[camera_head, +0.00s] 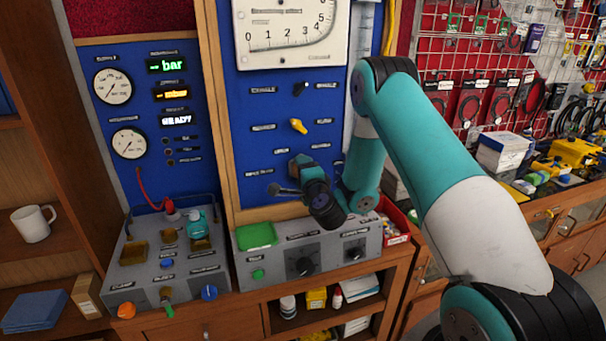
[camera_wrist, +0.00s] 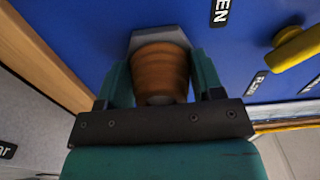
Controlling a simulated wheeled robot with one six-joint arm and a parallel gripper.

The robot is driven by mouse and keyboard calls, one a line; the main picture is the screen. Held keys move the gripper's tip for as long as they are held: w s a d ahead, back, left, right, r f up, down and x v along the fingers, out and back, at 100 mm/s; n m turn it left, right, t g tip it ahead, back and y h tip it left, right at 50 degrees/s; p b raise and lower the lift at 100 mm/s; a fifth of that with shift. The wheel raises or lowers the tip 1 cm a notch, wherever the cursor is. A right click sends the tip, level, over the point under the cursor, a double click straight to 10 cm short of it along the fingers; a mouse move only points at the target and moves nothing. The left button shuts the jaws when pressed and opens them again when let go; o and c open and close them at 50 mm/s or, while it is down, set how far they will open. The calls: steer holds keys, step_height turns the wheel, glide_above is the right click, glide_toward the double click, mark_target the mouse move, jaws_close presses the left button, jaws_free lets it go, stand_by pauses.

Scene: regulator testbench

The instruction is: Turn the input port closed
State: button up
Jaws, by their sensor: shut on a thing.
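A brown-orange ribbed knob (camera_wrist: 160,72) on a grey hexagonal base (camera_wrist: 158,38) sits on the blue panel (camera_wrist: 95,25) in the wrist view. I take it for the input port; its own label is not readable. My gripper (camera_wrist: 162,68) is shut on this knob, with one teal finger on each side. In the head view my gripper (camera_head: 282,190) is at the low part of the blue panel, and the knob is hidden or too small to tell there. A label ending in "EN" (camera_wrist: 221,10) is beside the knob in the wrist view.
A wooden frame (camera_head: 229,110) runs along the panel's left side. A large dial (camera_head: 290,35) is above.

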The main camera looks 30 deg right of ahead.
steer(key=shift+f+m, duration=0.15)
steer(key=shift+m, duration=0.15)
steer(key=o, duration=0.9)
steer(key=shift+s+a, duration=0.1)
